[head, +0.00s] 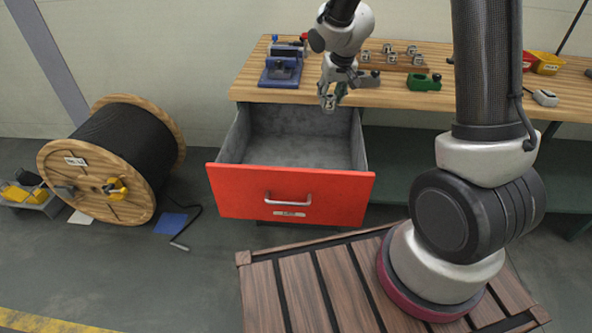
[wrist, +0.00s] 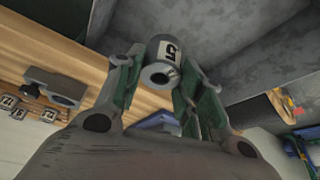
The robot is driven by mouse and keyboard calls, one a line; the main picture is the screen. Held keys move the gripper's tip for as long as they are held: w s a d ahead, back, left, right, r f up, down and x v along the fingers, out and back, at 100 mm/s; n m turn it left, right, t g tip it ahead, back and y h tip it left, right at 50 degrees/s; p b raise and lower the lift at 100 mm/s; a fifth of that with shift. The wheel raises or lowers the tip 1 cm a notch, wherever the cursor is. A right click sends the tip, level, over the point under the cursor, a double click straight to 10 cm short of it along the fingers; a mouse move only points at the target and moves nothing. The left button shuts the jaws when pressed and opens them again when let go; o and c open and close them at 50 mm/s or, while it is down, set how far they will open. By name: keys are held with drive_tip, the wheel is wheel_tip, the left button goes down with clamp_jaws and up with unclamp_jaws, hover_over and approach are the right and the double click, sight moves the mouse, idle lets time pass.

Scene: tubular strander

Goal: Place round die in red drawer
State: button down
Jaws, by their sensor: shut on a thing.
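My gripper (head: 329,98) is shut on the round die (wrist: 163,62), a grey cylinder with a white label marked with a dark digit and a round hole in its end. In the wrist view the die sits between the two greenish fingers. In the head view the gripper hangs over the back part of the red drawer (head: 245,194), in front of the bench edge. The drawer is pulled out, with a red front, a metal handle and a grey inside that looks empty. How far the die is above the drawer floor is hard to tell.
The wooden bench (head: 430,98) carries a blue vise (head: 282,68), a rack with several dies (head: 393,60), a green tool (head: 424,82) and a yellow bin (head: 547,63). A large cable reel (head: 117,160) stands on the floor at left. The drawer's side walls flank the gripper.

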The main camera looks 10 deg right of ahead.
sight(328, 110)
drive_tip(key=shift+n, duration=0.3)
drive_tip(key=f, duration=0.1)
drive_tip(key=s+f, duration=0.1)
drive_tip(key=a+f, duration=0.1)
drive_tip(key=shift+s+f, duration=0.35)
drive_tip(key=shift+s, duration=0.05)
drive_tip(key=shift+w+a+f+n+y, duration=0.25)
drive_tip(key=shift+a+f+n, duration=0.25)
drive_tip(key=shift+f, duration=3.35)
drive_tip(key=shift+w+a+f+n+y, duration=0.25)
drive_tip(key=shift+a+f, duration=0.45)
drive_tip(key=shift+f, duration=3.15)
drive_tip(key=shift+w+a+f+n+y, duration=0.15)
drive_tip(key=shift+a+f+n, duration=0.4)
drive_tip(key=shift+f, duration=3.3)
drive_tip(key=shift+f, duration=0.15)
drive_tip(key=c, duration=0.9)
unclamp_jaws()
